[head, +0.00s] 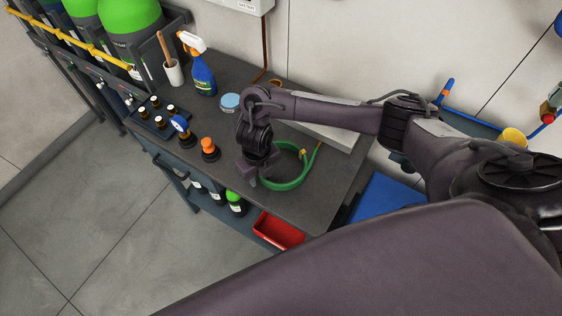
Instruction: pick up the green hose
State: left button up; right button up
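The green hose (298,180) lies coiled in a ring on the dark bench top (222,190), with a yellowish end piece at its right side. My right gripper (254,180) points down at the left side of the ring. It overlaps the hose's left edge in the picture. Its fingers are small and dark, so I cannot tell whether they are open or shut, or whether they touch the hose. My arm hides part of the bench behind. My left gripper is not in view.
A blue spray bottle (203,75), a round blue-lidded tin (229,102), an orange-topped item (208,147) and several small bottles stand left on the bench. A flat light panel (335,133) lies behind the hose. A red bin (278,231) sits below the front edge.

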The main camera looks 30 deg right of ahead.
grip_shut()
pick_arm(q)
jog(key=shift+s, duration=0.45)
pick_arm(e)
jog(key=shift+r, duration=0.15)
